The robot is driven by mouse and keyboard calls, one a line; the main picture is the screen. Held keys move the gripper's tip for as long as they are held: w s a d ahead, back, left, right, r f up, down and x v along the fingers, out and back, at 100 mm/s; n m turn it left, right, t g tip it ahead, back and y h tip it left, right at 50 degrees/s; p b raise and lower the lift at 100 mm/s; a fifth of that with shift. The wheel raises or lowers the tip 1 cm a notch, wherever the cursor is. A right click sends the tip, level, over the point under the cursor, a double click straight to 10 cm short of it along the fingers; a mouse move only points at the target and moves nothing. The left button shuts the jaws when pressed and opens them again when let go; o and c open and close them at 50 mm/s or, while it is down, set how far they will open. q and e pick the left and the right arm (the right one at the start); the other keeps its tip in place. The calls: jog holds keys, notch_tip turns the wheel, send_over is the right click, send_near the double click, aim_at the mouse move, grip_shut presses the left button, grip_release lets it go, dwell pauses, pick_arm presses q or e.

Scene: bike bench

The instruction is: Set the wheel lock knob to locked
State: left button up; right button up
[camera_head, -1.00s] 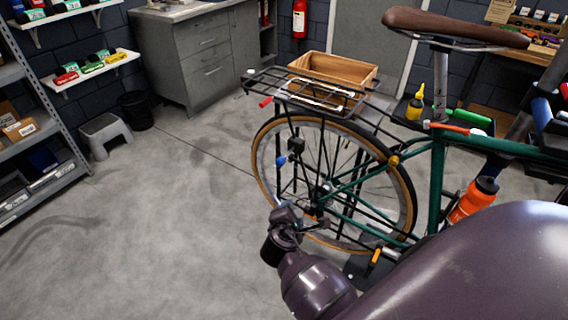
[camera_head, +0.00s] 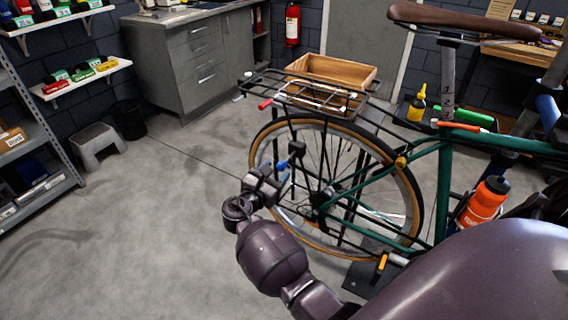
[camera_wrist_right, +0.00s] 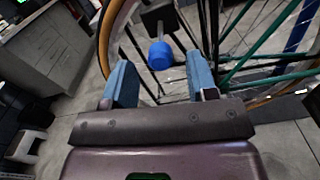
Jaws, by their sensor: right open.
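A blue knob (camera_head: 282,164) sits on a short stem from a black block (camera_head: 296,149) beside the bike's rear wheel (camera_head: 415,205). I take it for the wheel lock knob; no marking on it is readable. In the right wrist view the blue knob (camera_wrist_right: 160,55) shows just ahead of the gap between my fingers, roughly centred. My right gripper (camera_wrist_right: 159,76) is open, with one blue finger on each side and nothing held between them. In the head view my right gripper (camera_head: 280,178) is just below the knob. My left gripper is out of view.
The green bike frame (camera_head: 444,190) and wheel spokes are close beyond the knob. An orange bottle (camera_head: 484,203) and a yellow lever (camera_head: 382,262) are to the right.

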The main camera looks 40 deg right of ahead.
aim_at(279, 169)
jog(key=shift+x, duration=2.55)
jog(key=shift+c, duration=0.2)
grip_shut()
